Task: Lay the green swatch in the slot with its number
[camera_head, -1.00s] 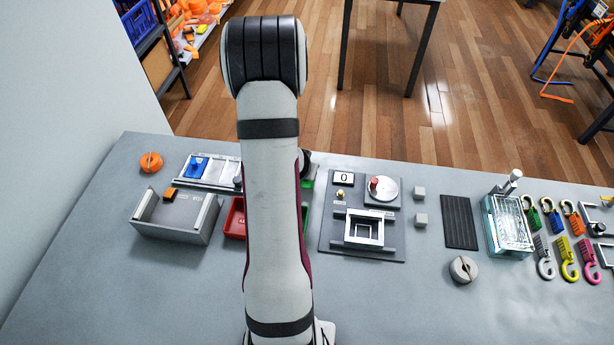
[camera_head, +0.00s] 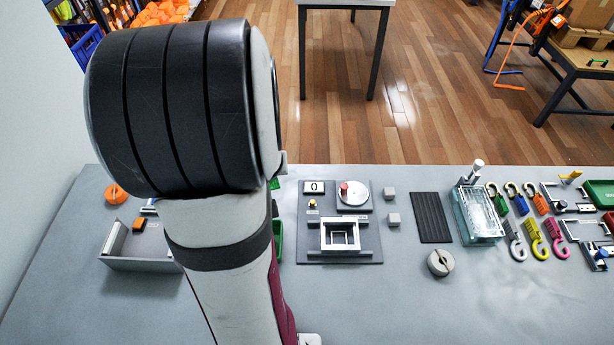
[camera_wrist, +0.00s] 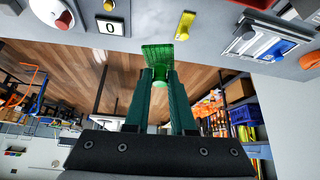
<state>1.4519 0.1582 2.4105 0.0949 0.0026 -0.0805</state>
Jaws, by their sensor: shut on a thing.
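The green swatch (camera_wrist: 157,54) shows in the wrist view as a small ribbed green plate at the fingertips. My gripper (camera_wrist: 160,72) is shut on it and holds it above the table. In the head view my own arm hides my gripper. A slot panel (camera_wrist: 254,48) with a blue piece (camera_wrist: 277,49) lies at the upper right of the wrist view, apart from the swatch. In the head view only a sliver of that panel shows, left of my arm. I cannot read any slot numbers.
A dark panel (camera_head: 306,248) with a display reading 0 (camera_head: 314,187) and a dial (camera_head: 353,196) stands right of my arm. A grey open bin (camera_head: 127,263) and an orange knob (camera_head: 116,193) are at the left. Hooks and a clear box (camera_head: 478,216) are at the right.

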